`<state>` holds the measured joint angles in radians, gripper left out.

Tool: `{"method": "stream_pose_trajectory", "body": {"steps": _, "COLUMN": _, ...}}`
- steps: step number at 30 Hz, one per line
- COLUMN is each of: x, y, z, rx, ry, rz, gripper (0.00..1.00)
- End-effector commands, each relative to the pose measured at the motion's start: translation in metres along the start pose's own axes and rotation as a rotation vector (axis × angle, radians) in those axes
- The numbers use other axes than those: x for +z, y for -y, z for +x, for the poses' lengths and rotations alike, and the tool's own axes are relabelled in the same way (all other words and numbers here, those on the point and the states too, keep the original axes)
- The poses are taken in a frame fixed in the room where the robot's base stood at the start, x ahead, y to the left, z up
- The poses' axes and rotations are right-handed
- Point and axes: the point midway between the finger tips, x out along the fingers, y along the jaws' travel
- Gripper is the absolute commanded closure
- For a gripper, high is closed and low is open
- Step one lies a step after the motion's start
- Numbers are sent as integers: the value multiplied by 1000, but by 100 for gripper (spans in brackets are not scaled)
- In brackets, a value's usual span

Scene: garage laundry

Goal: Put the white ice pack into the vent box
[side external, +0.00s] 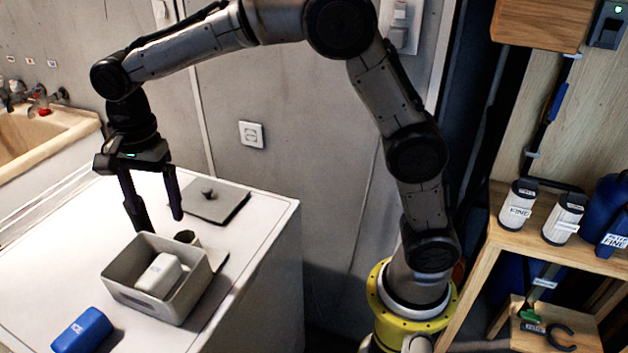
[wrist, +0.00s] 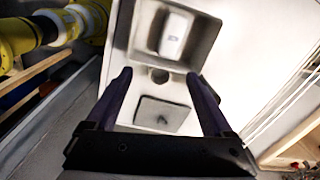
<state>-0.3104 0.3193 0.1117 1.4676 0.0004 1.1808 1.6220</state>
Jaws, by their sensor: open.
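The white ice pack (side external: 158,275) lies inside the open grey vent box (side external: 120,288) on the white worktop. It looks tilted, with one end raised, in the side view. The wrist view also shows the white ice pack (wrist: 174,35) within the walls of the vent box (wrist: 205,52). My gripper (side external: 161,222) points down at the box's far side, its fingers apart with nothing between them. In the wrist view my gripper (wrist: 158,75) has its open fingers on either side of the short round vent stub, with the ice pack beyond the tips.
A blue ice pack (side external: 82,331) lies left of the box, near the front. A flat grey lid with a knob (side external: 222,206) lies behind the box. The vent stub (side external: 187,238) stands at the box's far side. The worktop's right edge drops off.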

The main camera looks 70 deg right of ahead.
Motion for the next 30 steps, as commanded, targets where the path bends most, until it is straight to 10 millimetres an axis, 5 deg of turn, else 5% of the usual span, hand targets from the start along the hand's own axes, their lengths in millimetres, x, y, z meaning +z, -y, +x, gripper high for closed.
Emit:
{"method": "stream_pose_trajectory", "body": {"steps": 3, "x": -24, "y": -44, "z": -38, "rx": -72, "ry": -10, "rz": -188, "gripper": 14}}
{"method": "stream_pose_trajectory", "body": {"steps": 9, "x": -51, "y": -125, "z": -72, "rx": -174, "ry": -73, "rz": -531, "gripper": 14}}
{"method": "stream_pose_trajectory", "body": {"steps": 18, "x": -66, "y": -244, "z": -70, "rx": -266, "ry": -254, "rz": -1024, "gripper": 14}}
{"method": "stream_pose_trajectory", "body": {"steps": 24, "x": -66, "y": -288, "z": -52, "rx": -272, "ry": -354, "rz": -1234, "gripper": 14}}
{"method": "stream_pose_trajectory", "body": {"steps": 30, "x": -66, "y": -298, "z": -45, "rx": -267, "ry": -383, "rz": -1296, "gripper": 14}}
